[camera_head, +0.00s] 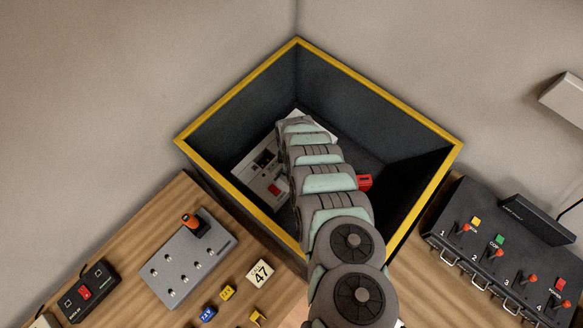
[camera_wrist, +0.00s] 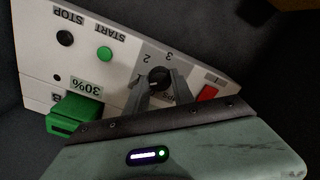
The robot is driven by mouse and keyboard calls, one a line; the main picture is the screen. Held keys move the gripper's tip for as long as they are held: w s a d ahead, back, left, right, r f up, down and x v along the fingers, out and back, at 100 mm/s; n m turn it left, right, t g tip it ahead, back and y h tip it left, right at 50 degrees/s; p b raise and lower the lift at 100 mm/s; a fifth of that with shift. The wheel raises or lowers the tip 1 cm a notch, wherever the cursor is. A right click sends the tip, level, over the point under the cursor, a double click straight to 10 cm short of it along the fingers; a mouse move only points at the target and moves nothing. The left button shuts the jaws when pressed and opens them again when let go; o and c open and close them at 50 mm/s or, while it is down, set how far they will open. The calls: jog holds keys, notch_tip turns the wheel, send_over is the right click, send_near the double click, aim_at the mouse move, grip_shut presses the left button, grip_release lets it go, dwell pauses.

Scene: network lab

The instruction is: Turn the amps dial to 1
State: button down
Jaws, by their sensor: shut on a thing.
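The white control panel (camera_wrist: 85,22) shows upside down in the wrist view, and part of it shows inside the bin in the head view (camera_head: 245,172). The black amps dial (camera_wrist: 158,76) sits on a grey patch of the panel, with the numbers 3, 2 and 1 around it. My gripper (camera_wrist: 161,88) is shut on the dial, one finger on each side. The fingers cover part of the dial and its label, so I cannot tell which number it points to. In the head view my arm hides the gripper and the dial.
The panel also bears a green button (camera_wrist: 104,54), a black button (camera_wrist: 65,38), a green block (camera_wrist: 75,115) by a 30% label, and a red part (camera_wrist: 207,93). The yellow-rimmed bin's (camera_head: 235,90) dark walls surround my arm. A red object (camera_head: 365,182) is beside the arm.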

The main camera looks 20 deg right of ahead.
jog(key=shift+m, duration=0.6)
jog(key=c, duration=1.1)
grip_release()
jog(key=shift+r+p, duration=0.95)
jog(key=shift+r, duration=4.45)
